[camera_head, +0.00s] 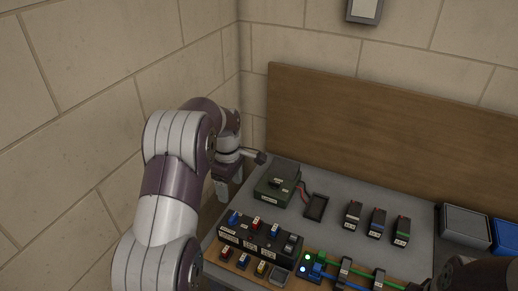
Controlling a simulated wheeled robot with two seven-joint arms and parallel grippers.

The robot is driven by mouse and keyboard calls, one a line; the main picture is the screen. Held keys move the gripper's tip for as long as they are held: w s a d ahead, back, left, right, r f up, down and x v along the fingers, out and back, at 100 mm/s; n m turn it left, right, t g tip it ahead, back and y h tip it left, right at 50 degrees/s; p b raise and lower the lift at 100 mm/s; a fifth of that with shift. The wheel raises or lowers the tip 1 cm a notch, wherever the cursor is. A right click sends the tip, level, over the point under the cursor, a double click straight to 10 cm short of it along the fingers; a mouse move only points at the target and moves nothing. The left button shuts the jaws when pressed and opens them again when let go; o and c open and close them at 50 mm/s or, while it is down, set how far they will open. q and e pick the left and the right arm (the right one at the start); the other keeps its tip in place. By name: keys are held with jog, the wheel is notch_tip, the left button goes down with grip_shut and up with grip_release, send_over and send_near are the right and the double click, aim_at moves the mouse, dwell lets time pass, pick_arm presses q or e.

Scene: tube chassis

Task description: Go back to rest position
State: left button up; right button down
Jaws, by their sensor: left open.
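My left arm rises from the bottom left and bends over toward the bench's left edge. My left gripper (222,191) hangs pointing down beside the left edge of the grey bench top (335,171). It is open, with nothing seen between its fingers. It is apart from the dark green box (277,182) to its right. A dark rounded part at the bottom right corner looks like my right arm; its gripper does not show.
A black block (262,240) with coloured parts and a wooden board (327,270) with lit modules and green and blue leads lie in front. Several small dark modules (377,223) stand right. Grey (465,222) and blue (506,236) bins sit far right. Walls close the left and back.

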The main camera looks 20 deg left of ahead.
pick_arm(q)
jog(key=s+d+f+m+b, duration=0.1)
jog(key=s+d+m, duration=0.5)
jog(key=s+m, duration=0.2)
jog(key=s+d+f+m+t+b, duration=0.1)
jog(key=s+d+m+b, duration=0.1)
jog(key=s+d+m, duration=0.4)
jog(key=s+m, duration=0.3)
jog(key=s, duration=0.3)
jog(key=shift+s+f, duration=0.2)
jog(key=shift+s, duration=0.1)
jog(key=shift+s, duration=0.1)
